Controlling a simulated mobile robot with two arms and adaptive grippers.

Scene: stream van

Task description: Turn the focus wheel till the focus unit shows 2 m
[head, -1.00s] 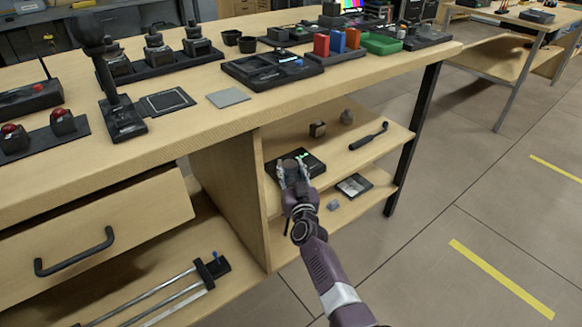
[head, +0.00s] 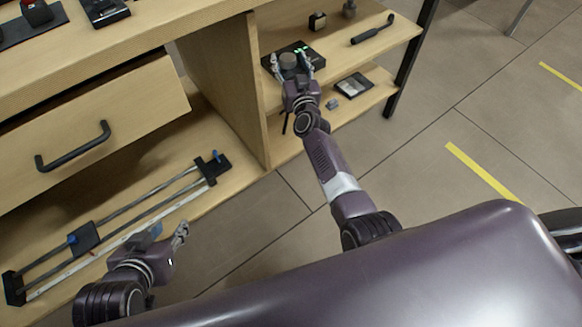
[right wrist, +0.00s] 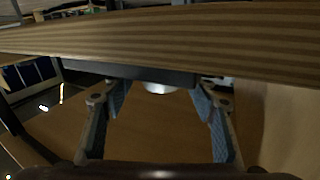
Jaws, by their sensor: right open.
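The focus unit (head: 316,54) is a flat black box with a small green-lit display, standing on the upper shelf of the open cabinet. Its reading is too small to make out. The focus wheel (head: 288,60) is a dark round knob on the unit. My right gripper (head: 292,66) is open, with one finger on each side of the wheel. In the right wrist view the spread fingers (right wrist: 160,103) have a pale round part (right wrist: 158,88) beyond and between them, under a dark slab; contact is not visible. My left gripper (head: 181,232) hangs low at the left, apart from the unit.
A black handled tool (head: 373,30) and small blocks (head: 317,21) share the upper shelf (head: 345,50). A framed tile (head: 354,85) lies on the lower shelf. A rail slider (head: 130,222) lies below the drawer (head: 90,120), near my left gripper. Floor at right is clear.

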